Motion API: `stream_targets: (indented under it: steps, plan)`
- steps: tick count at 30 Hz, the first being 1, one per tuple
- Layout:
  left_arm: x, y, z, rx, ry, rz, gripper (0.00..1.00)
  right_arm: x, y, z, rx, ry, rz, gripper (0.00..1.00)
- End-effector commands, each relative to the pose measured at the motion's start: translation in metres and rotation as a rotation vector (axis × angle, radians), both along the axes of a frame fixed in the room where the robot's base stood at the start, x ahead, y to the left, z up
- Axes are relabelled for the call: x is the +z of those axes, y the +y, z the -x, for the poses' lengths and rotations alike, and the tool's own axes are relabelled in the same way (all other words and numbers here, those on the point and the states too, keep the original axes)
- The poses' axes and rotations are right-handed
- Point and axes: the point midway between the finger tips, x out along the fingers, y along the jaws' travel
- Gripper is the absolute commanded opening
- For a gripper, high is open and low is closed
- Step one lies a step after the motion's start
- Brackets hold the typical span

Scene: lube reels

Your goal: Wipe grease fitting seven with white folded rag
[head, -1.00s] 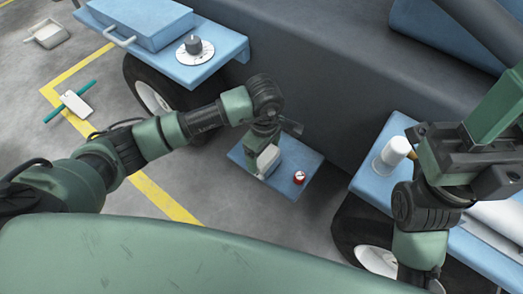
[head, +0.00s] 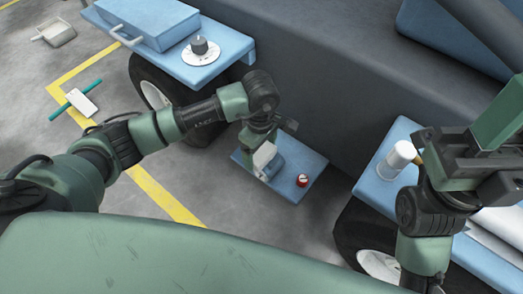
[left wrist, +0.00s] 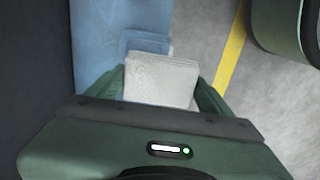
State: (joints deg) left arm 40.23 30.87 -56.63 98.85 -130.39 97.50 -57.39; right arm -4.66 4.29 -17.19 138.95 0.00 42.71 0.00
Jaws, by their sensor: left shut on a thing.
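My left gripper (head: 262,150) is shut on a white folded rag (head: 265,157), low over a small blue step (head: 308,172) beside the grey machine. In the left wrist view the rag (left wrist: 160,80) sits between the green fingers, with a small blue block (left wrist: 145,42) just beyond it. This block (head: 273,168) also shows beside the rag in the head view; I cannot tell whether they touch. No number is readable, so I cannot tell which part is fitting seven. My right gripper (head: 468,165) is at the right; its finger opening is not clear.
A red and white knob (head: 302,180) stands on the step, right of the rag. A black knob with a white dial (head: 200,50) and a blue case (head: 147,20) sit on the upper left platform. A white cylinder (head: 398,158) stands on the right platform. Tyres flank the step.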

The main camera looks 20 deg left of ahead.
Motion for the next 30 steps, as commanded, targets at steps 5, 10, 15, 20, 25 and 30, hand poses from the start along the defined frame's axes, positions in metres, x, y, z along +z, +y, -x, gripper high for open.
stream_targets:
  steps: [5, 10, 15, 20, 25, 30]
  plan:
    - [0.000, -0.003, 0.001, -0.001, -0.001, 0.000, 0.49, 0.000, 0.000, 0.000, 0.000, 0.000, 0.000, 0.36]
    - [0.000, -0.010, 0.003, -0.002, -0.002, 0.002, 0.49, 0.000, 0.000, 0.000, 0.000, -0.001, 0.000, 0.36]
    - [-0.002, -0.018, 0.006, -0.002, -0.001, 0.000, 0.49, 0.001, 0.000, 0.000, 0.000, -0.001, 0.000, 0.36]
    - [-0.002, -0.023, 0.008, -0.001, -0.001, 0.001, 0.49, 0.001, 0.000, 0.000, 0.000, -0.002, -0.001, 0.36]
    - [-0.003, -0.024, 0.009, -0.001, 0.000, 0.001, 0.49, 0.000, 0.000, 0.000, 0.000, -0.002, -0.001, 0.36]
    - [-0.003, -0.023, 0.009, -0.002, 0.002, 0.002, 0.49, 0.000, 0.000, 0.000, 0.000, -0.002, -0.001, 0.36]
